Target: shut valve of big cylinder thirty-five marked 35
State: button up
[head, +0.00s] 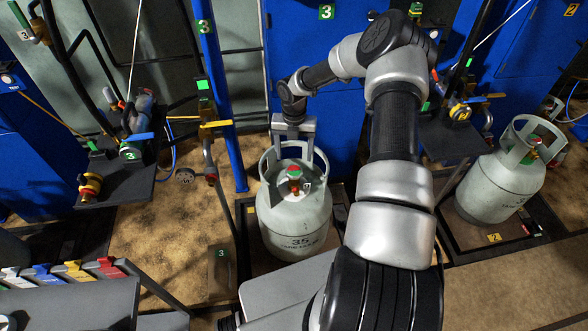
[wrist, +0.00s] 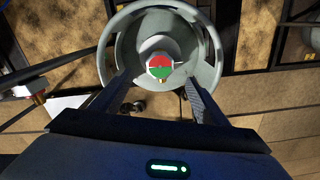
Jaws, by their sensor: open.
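The big grey cylinder marked 35 (head: 296,222) stands upright on a dark platform in the middle of the head view. Its valve (head: 294,173), with a red and green top, sits inside the cylinder's collar ring. My gripper (head: 292,150) is at the back of the collar, pointing down, with its fingers apart. In the wrist view the valve (wrist: 159,66) shows just past the open fingers (wrist: 158,84), roughly between them. The collar ring of the cylinder (wrist: 108,40) surrounds it. I cannot tell whether a finger touches the collar.
A second grey cylinder (head: 497,187) stands at the right by a plate marked 2. A scale arm with a yellow handle (head: 215,126) and a blue post (head: 222,100) stand left of cylinder 35. A black shelf with valves (head: 110,178) is further left.

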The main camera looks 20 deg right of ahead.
aim_at(294, 170)
notch_tip(294, 170, down, 8)
jog(key=shift+r+b, duration=0.15)
jog(key=shift+b, duration=0.45)
jog(key=c, duration=1)
jog(key=shift+c, duration=0.2)
